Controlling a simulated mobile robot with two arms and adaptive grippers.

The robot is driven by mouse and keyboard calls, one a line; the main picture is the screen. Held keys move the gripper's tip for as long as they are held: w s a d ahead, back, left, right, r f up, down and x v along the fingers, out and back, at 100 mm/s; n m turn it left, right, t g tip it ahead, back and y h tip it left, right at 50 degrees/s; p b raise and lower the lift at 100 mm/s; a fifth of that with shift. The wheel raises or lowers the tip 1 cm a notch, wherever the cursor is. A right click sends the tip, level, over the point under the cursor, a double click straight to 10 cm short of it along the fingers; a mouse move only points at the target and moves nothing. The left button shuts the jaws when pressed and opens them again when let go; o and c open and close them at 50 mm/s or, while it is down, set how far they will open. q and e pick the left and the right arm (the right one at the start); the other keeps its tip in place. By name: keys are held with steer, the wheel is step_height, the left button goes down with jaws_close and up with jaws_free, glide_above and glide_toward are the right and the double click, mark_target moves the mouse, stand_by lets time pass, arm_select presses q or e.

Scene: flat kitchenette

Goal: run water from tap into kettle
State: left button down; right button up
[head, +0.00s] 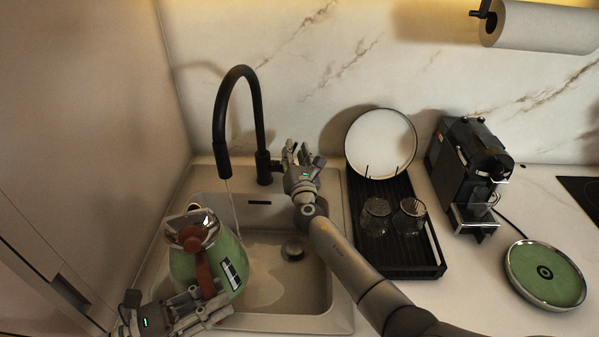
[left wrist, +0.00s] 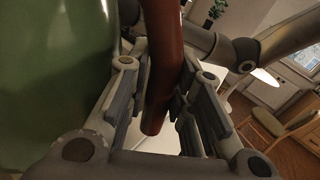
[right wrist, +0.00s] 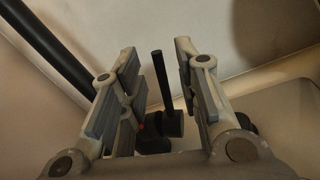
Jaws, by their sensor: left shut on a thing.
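The black tap (head: 240,75) arches over the sink. A thin stream of water (head: 231,205) runs from its spout, down past the kettle's upper right side; I cannot tell whether any enters the kettle. The green kettle (head: 183,267), with a silver top, is at the sink's left front. My left gripper (head: 212,302) is shut on its brown handle (head: 203,268), also seen in the left wrist view (left wrist: 160,80). My right gripper (head: 298,155) is at the tap's base. In the right wrist view its fingers are apart, with the black tap lever (right wrist: 162,90) between them.
The beige sink (head: 318,290) has a drain (head: 293,250). Right of it is a black rack (head: 435,255) with a plate (head: 381,143) and glasses (head: 376,217). A coffee machine (head: 463,160) and a round green-topped item (head: 545,275) are further right. A wall closes the left side.

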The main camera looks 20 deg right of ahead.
mark_target(234, 243)
arm_select(q)
steer(key=shift+r, duration=0.25)
arm_select(e)
steer(key=s+a, duration=0.1)
steer(key=s, duration=0.8)
steer(key=shift+s+f, duration=0.15)
steer(key=shift+f, duration=0.2)
arm_select(q)
steer(key=shift+r, duration=0.25)
steer(key=w+d, duration=0.2)
steer(key=w, duration=0.2)
steer(key=w+d, duration=0.5)
steer(key=w, duration=0.2)
steer(key=shift+w+d+f, duration=0.15)
steer(key=shift+w, duration=0.2)
steer(key=shift+s, duration=0.1)
arm_select(e)
steer(key=shift+a, duration=0.1)
stand_by(1.3)
